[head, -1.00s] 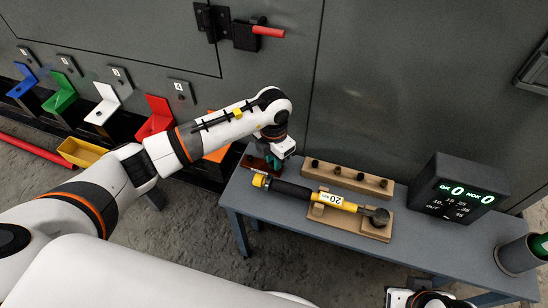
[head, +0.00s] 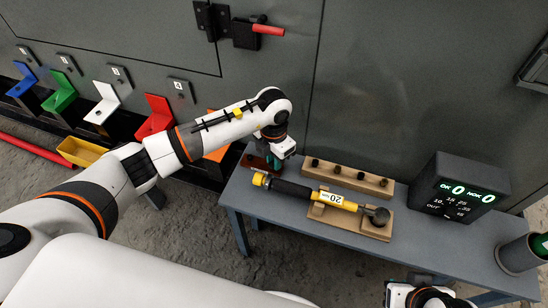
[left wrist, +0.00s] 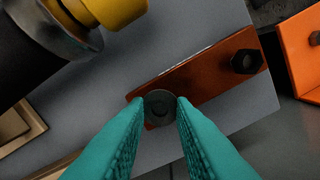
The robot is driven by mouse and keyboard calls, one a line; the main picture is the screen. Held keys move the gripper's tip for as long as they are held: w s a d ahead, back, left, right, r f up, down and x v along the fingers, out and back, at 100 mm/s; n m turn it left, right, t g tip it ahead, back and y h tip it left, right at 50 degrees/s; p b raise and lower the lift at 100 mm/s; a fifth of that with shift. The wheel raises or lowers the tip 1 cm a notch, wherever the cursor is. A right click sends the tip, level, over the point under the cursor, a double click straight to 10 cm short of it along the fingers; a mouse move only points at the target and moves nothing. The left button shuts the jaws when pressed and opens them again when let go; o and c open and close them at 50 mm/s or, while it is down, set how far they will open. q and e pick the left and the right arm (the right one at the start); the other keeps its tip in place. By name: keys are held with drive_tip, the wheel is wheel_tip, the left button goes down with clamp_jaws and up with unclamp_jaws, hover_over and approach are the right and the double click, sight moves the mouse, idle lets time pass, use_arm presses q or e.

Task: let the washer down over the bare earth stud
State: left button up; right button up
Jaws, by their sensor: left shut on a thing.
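My left gripper (left wrist: 160,108) is shut on a dark round washer (left wrist: 160,104), held between the teal fingertips. The washer is over the near-left end of a copper-brown bar (left wrist: 200,80) in the left wrist view. A dark hex nut or bolt head (left wrist: 247,62) sits at the bar's other end. No bare stud shows; the washer and fingers cover that end, and I cannot tell whether the washer touches anything. In the head view, my left gripper (head: 275,158) is over the brown bar (head: 255,161) at the table's left end. My right gripper's fingers are not seen.
A yellow and black torque wrench (head: 318,195) lies in a wooden cradle close to the right of my left gripper. Behind it is a wooden socket rack (head: 347,179). A display box (head: 458,188) and a dark cup (head: 517,253) stand farther right on the blue-grey table (head: 300,230).

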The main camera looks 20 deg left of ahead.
use_arm(q)
drive_tip(key=shift+f, duration=0.1)
idle(0.3)
drive_tip(key=o, duration=0.8)
drive_tip(key=shift+o, duration=0.2)
